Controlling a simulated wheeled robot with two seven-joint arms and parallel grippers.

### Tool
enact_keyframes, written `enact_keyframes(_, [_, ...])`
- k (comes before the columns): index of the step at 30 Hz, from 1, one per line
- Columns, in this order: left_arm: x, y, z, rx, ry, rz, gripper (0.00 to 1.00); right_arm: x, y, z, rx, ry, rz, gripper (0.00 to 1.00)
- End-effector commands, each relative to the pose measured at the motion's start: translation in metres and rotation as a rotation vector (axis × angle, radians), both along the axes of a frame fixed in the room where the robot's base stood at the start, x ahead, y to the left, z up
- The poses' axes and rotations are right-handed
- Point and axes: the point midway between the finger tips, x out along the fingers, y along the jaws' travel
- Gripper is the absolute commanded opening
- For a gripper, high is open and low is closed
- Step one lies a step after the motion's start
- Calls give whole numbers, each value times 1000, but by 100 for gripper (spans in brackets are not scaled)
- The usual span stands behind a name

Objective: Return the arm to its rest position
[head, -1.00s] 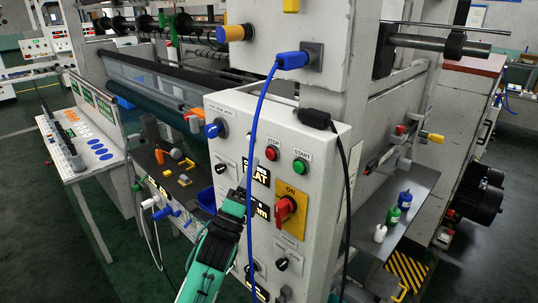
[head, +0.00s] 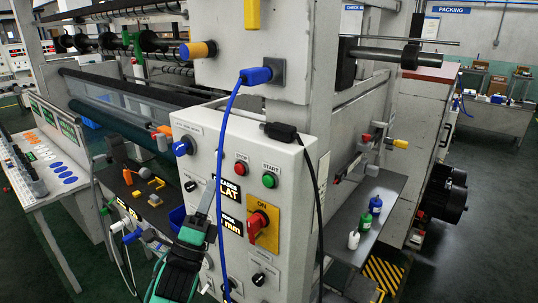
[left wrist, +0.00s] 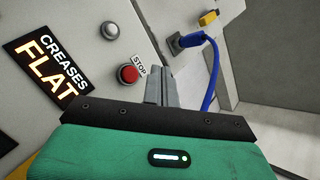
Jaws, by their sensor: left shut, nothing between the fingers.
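My left arm, with a green sleeve, comes up from the bottom of the head view. Its gripper (head: 205,193) is shut and empty in front of the white control panel (head: 295,190). In the left wrist view the shut fingers (left wrist: 160,88) point up just right of the red STOP button (left wrist: 129,74). The lit CREASES FLAT display (left wrist: 48,62) is to the left. In the head view the STOP button (head: 241,168), green START button (head: 269,180) and red ON switch (head: 257,224) lie right of the gripper. My right gripper is not in view.
A blue cable (head: 222,180) hangs from a blue plug (head: 257,75) in front of the panel, close right of the gripper. A black cable (head: 319,210) hangs further right. A shelf with small bottles (head: 376,205) is at the right. A button console (head: 45,165) stands at the left.

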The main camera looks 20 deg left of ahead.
Motion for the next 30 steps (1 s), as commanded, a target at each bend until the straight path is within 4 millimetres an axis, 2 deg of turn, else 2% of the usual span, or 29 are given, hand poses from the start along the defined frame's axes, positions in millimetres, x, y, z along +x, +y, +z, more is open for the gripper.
enact_keyframes(4, [1, 1, -9, -35, 47, -16, 0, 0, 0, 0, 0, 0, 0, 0])
enact_keyframes(7, [3, 2, -31, -132, 166, -55, 0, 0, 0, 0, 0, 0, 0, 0])
enact_keyframes(11, [2, 5, -83, -353, 415, -116, 0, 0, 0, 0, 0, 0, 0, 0])
enact_keyframes(16, [-18, 4, -160, -700, 744, -147, 0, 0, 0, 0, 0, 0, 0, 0])
enact_keyframes(20, [-49, 0, -219, -979, 974, -115, 0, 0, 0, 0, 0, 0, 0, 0])
enact_keyframes(24, [-98, -8, -276, -1285, 1192, -19, 0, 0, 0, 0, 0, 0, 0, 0])
enact_keyframes(27, [-138, -15, -307, -1484, 1313, 84, 0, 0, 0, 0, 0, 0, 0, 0])
enact_keyframes(30, [-174, -20, -329, -1641, 1397, 196, 0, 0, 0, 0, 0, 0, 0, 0])
